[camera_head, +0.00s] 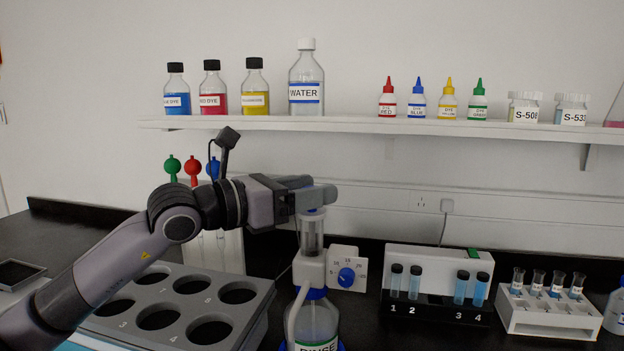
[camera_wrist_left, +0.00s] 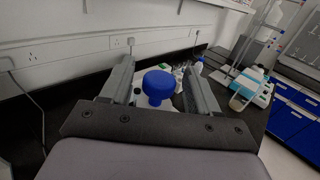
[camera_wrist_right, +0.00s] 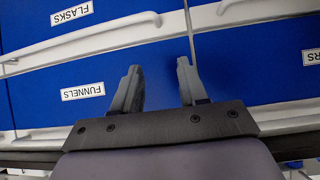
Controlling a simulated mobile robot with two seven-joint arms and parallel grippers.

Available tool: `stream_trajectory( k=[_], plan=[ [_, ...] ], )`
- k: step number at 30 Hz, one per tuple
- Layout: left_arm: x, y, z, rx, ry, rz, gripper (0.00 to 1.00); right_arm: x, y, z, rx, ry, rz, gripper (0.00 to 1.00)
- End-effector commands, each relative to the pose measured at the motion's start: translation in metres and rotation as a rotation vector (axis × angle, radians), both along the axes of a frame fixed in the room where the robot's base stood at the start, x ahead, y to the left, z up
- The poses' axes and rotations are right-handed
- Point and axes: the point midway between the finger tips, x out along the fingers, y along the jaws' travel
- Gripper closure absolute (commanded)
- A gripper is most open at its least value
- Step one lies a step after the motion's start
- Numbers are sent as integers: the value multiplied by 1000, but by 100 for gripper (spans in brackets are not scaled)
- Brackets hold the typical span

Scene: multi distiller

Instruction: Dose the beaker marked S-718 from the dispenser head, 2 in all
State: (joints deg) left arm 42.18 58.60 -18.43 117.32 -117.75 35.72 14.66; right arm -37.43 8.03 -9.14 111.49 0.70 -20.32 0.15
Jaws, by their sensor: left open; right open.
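The dispenser head (camera_head: 309,268) is white with a clear cylinder and a blue dial (camera_head: 346,277). It sits on a bottle marked RINSE (camera_head: 316,325). My left gripper (camera_head: 318,197) is open at the top of the cylinder. In the left wrist view a round blue knob (camera_wrist_left: 158,84) stands between its spread fingers (camera_wrist_left: 155,78); I cannot tell whether they touch it. My gripper hides the dispenser's top in the head view. My right gripper (camera_wrist_right: 156,72) is open and empty before blue drawers. I see no readable S-718 label in any view.
A grey rack with round holes (camera_head: 173,299) stands left of the dispenser. A white vial stand (camera_head: 435,262) and a small tube rack (camera_head: 548,315) stand to the right. A shelf (camera_head: 340,123) above holds dye bottles, water and containers marked S-508 (camera_head: 523,107) and S-533 (camera_head: 572,109).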

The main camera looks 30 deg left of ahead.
Motion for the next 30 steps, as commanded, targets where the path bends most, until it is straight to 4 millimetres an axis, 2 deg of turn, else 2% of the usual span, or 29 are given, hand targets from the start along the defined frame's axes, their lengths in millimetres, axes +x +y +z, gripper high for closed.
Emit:
stream_trajectory(
  k=[12,14,15,18,22,27,30],
  plan=[
    [7,-5,-1,2,0,-1,39,2,0,5,1,-7,-1,57],
    [7,-5,-1,1,0,-1,59,3,0,6,1,-8,-1,57],
    [7,-5,-1,1,0,-1,72,3,0,6,1,-8,-1,57],
    [7,-5,-1,1,0,-1,100,3,0,6,1,-8,-1,57],
    [7,-5,2,0,-1,-1,100,3,0,6,1,-8,-1,57],
    [7,-5,19,-2,-1,-1,100,3,0,8,1,-9,-1,57],
    [7,-4,20,0,1,-1,100,3,0,8,1,-9,-1,57]
  ],
)
